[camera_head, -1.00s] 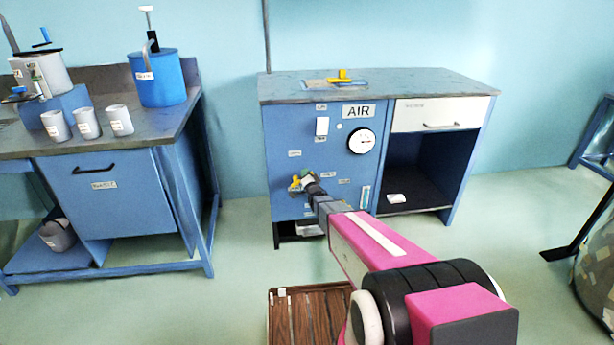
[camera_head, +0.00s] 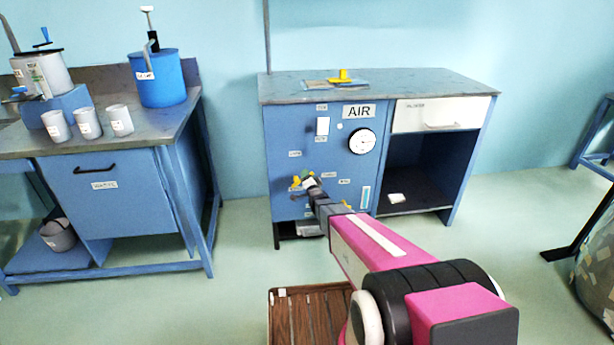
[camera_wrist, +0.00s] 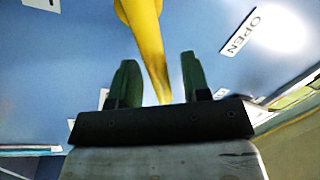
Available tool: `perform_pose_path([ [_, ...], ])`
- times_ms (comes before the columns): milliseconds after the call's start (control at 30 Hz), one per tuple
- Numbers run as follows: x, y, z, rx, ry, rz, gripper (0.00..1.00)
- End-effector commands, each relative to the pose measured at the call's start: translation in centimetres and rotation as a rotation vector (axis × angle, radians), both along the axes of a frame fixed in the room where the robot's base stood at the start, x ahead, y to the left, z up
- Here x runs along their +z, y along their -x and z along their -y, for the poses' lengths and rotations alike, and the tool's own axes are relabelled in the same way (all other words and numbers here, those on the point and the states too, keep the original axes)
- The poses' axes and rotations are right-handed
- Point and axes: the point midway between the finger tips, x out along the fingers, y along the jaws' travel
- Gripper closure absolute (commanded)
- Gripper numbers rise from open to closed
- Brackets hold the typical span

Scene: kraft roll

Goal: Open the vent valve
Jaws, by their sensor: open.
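My gripper (camera_head: 308,181) is at the front panel of the blue AIR cabinet (camera_head: 283,135), low on its left side. Yellow parts (camera_head: 296,181) show beside the fingers, mostly hidden by my gripper. In the wrist view, a long yellow lever (camera_wrist: 148,35) runs between the two green fingers of my open gripper (camera_wrist: 159,62). Gaps show on both sides of the lever, so the fingers do not visibly clamp it. An OPEN label (camera_wrist: 241,30) is on the panel to the right of the lever. I cannot tell which valve this lever belongs to.
A round gauge (camera_head: 362,141) and a white switch plate (camera_head: 322,126) are above my gripper. A brown slatted pallet (camera_head: 310,318) lies on the floor below. A blue bench (camera_head: 110,195) stands at left.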

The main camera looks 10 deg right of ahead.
Motion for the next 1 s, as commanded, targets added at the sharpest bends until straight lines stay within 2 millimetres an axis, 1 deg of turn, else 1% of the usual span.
perform_pose_path([
  [33,0.0,1.0,0.1,0.000,0.000,-0.001,0.57],
  [300,-0.8,6.0,1.0,-0.001,0.001,-0.003,0.57],
  [400,-1.1,7.6,1.2,0.000,0.001,-0.001,0.57],
  [500,-1.3,8.5,1.4,0.000,0.001,-0.001,0.57],
  [600,-1.5,8.9,1.4,0.000,0.001,-0.001,0.57],
  [867,-1.5,8.9,1.4,0.000,0.001,-0.001,0.57],
  [1000,-1.3,9.0,1.6,-0.013,0.026,-0.032,0.57],
])
